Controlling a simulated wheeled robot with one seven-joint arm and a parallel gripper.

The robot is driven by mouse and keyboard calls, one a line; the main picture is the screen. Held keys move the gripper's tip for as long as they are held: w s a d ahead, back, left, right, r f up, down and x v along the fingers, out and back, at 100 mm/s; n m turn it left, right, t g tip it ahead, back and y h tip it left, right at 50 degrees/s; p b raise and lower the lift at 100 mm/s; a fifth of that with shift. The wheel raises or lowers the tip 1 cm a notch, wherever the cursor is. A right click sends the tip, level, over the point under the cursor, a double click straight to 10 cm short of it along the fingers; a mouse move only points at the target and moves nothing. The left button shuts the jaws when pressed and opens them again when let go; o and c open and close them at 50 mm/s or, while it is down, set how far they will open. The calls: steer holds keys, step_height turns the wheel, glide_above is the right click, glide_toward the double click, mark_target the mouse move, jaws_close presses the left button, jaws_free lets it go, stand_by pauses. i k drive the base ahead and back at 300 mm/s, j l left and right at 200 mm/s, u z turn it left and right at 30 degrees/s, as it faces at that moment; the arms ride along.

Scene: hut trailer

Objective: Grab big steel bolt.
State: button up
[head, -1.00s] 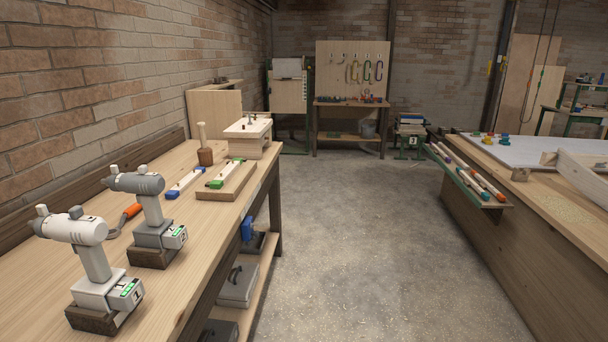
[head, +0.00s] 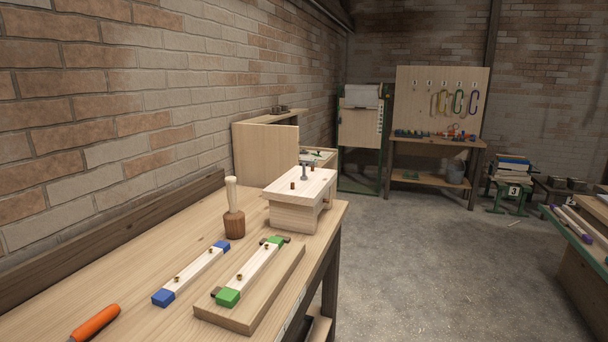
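A grey metal bolt (head: 304,173) stands upright on top of a small pale wooden block stand (head: 296,212) at the far end of the left workbench. It looks like the steel bolt, but it is small in the picture and its details are hard to tell. Short brown pegs stand beside it on the same top. My gripper and arm are not in view.
On the workbench (head: 130,290) are a wooden mallet (head: 234,212), a blue-ended bar (head: 192,274), a green-ended bar on a board (head: 282,287) and an orange handle (head: 95,323). A brick wall borders the left.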

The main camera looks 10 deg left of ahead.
mark_target(303, 177)
steer(key=i+l+u, duration=0.2)
steer(key=i+u, duration=0.15)
steer(key=i, duration=0.2)
steer(key=i+l+u, duration=0.35)
steer(key=i, duration=0.15)
steer(key=i+l, duration=0.35)
steer(key=i, duration=0.1)
